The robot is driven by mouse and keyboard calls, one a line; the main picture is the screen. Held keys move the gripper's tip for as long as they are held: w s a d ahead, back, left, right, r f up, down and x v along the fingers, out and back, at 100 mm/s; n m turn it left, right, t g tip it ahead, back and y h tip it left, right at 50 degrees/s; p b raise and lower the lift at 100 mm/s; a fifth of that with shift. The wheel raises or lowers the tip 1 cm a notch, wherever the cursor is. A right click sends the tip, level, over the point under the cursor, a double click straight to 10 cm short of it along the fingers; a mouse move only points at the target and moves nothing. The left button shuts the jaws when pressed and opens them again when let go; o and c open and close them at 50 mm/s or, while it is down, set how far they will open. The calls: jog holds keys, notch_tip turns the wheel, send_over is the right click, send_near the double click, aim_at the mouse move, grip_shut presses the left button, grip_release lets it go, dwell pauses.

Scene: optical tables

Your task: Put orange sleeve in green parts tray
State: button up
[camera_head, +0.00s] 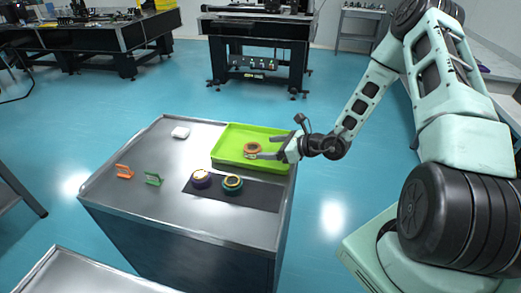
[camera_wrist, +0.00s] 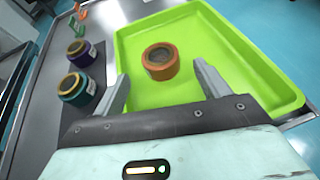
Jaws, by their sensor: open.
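The orange sleeve (camera_head: 252,148) is a short ring with an open top. It sits upright inside the green parts tray (camera_head: 229,149); in the wrist view the sleeve (camera_wrist: 160,61) rests on the floor of the tray (camera_wrist: 268,85), clear of its walls. My gripper (camera_head: 271,148) is open at the right part of the tray. In the wrist view my gripper's two fingers (camera_wrist: 163,82) are spread apart and empty, on the near side of the sleeve. The gap between fingers and sleeve shows no contact.
Purple (camera_head: 201,179) and teal (camera_head: 232,184) sleeves stand on a dark mat (camera_head: 262,195) in front of the tray. Bare tabletop (camera_head: 172,158) lies between.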

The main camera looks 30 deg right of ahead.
jog(key=v, duration=0.6)
jog(key=shift+s+d+r+b, duration=0.1)
jog(key=shift+s+b, duration=0.1)
jog(key=shift+b, duration=0.2)
jog(key=s+a+r+n+g+y, duration=0.25)
jog(key=a+n, duration=0.25)
jog(key=a, duration=0.3)
jog(key=s+a+r+n+g+y, duration=0.2)
jog(key=a+r+n+g, duration=0.25)
jog(key=a, duration=0.25)
jog(key=s+a+r+n+g+h, duration=0.1)
jog(key=s+a+r+n+h, duration=0.1)
jog(key=s+n, duration=0.5)
jog(key=s+a+r+n+g+h, duration=0.1)
jog(key=s+a+r+n+h, duration=0.2)
jog(key=n, duration=0.8)
jog(key=s+a+r+n+g+h, duration=0.2)
jog(key=s+a+n+h, duration=0.4)
jog(key=s+n, duration=0.3)
jog(key=shift+s+r, duration=0.7)
jog(key=shift+s, duration=0.45)
jog(key=shift+n, duration=0.25)
